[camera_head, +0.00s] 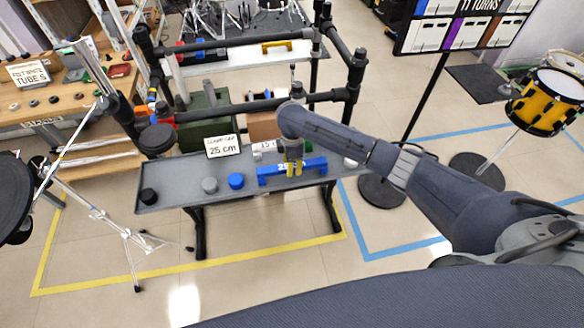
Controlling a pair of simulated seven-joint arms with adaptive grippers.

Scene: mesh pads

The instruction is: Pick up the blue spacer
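The blue spacer (313,165) is a long blue bar with pale marks near its middle. It lies lengthwise on the grey bench tray (184,175), near the front right. My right gripper (294,168) reaches down to it from above, with yellow fingertips at the middle of the bar. The gripper hides part of the bar, and I cannot tell whether the fingers are open or closed on it. The bar appears to be at tray level. My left gripper is not in view.
A blue round piece (236,181), a grey one (210,185) and a black one (148,196) stand left of the bar. A white cylinder (265,148) lies behind it. A "25 cm" sign (223,146) stands at the back. Black rails (230,104) cross behind the tray.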

